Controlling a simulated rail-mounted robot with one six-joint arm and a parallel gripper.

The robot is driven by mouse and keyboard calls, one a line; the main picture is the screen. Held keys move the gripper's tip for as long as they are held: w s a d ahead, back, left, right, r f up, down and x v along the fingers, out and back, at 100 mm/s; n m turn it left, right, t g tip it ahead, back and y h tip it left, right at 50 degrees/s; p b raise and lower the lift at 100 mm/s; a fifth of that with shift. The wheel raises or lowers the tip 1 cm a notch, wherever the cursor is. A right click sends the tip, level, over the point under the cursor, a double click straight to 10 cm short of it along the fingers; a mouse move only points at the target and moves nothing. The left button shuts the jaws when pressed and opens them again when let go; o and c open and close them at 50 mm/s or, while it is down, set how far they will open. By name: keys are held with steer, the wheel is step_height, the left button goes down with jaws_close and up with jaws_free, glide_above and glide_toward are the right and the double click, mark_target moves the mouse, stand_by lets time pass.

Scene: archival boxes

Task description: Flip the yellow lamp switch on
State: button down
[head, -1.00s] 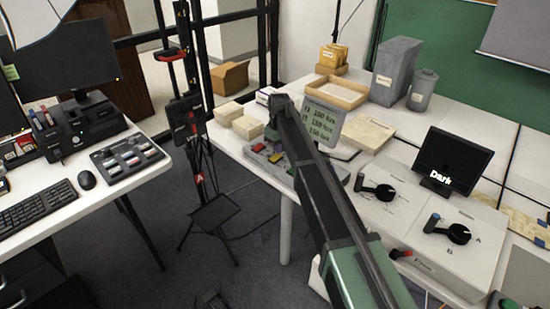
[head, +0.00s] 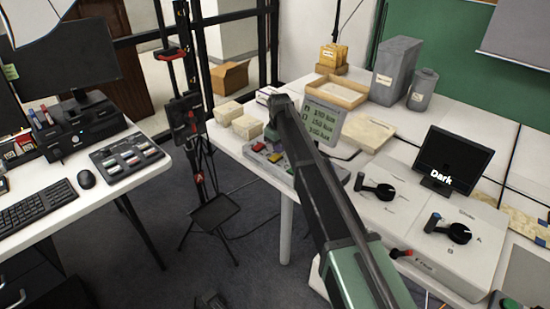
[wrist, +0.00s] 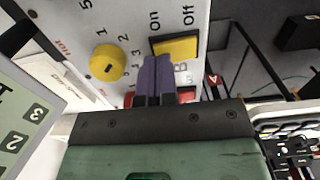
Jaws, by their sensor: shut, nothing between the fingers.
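The yellow lamp switch (wrist: 178,47) is a rectangular yellow rocker in a dark frame on a grey panel (wrist: 75,22). In the wrist view, "On" is printed above its left side and "Off" above its right side. Its rocker tilt cannot be told. My gripper (wrist: 157,62) has purple fingers shut together and empty. The fingertips overlap the lower left corner of the switch in the wrist view; whether they touch it is unclear. In the head view the control panel (head: 255,158) sits at the near left edge of the table, partly hidden by my arm.
A round yellow knob (wrist: 107,62) is left of the switch, and a red switch (wrist: 186,93) is partly hidden below. A grey display (head: 322,121) stands behind the panel. Boxes with black dials (head: 452,233) and a dark screen (head: 453,163) are to the right.

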steer(key=shift+f+b, duration=0.6)
steer(key=shift+f, duration=0.05)
steer(key=shift+r, duration=0.15)
step_height(320, 180, up, 6)
steer(key=p, duration=0.6)
